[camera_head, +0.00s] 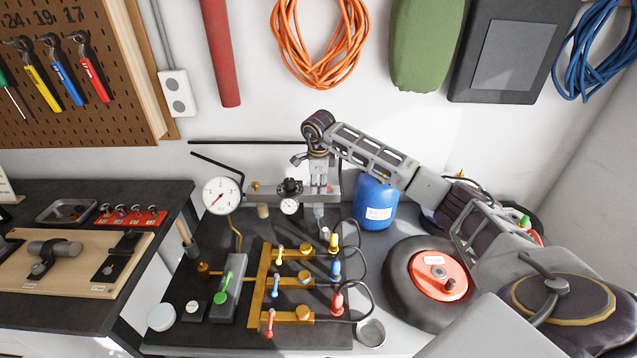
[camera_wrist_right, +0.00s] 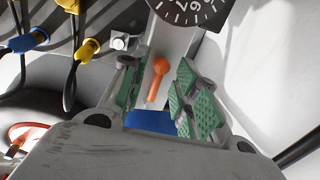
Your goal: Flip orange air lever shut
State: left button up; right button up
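The orange lever (camera_wrist_right: 157,78) shows in the right wrist view as a short stick with a round knob, on a pale grey bar. My right gripper (camera_wrist_right: 158,85) is open, with its green-padded fingers on either side of the lever. Gaps show between the lever and both finger pads. In the head view my right gripper (camera_head: 319,182) points down at the grey bar with gauges (camera_head: 265,193) at the back of the bench, and it hides the lever there. My left gripper is not in view.
A black dial (camera_wrist_right: 190,8) sits just beyond the lever. A blue drum (camera_head: 375,202) stands right of the bar. A brass manifold (camera_head: 263,285) with coloured levers and hoses lies in front. A wheel with a red hub (camera_head: 438,275) lies at the right.

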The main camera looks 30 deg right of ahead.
grip_shut()
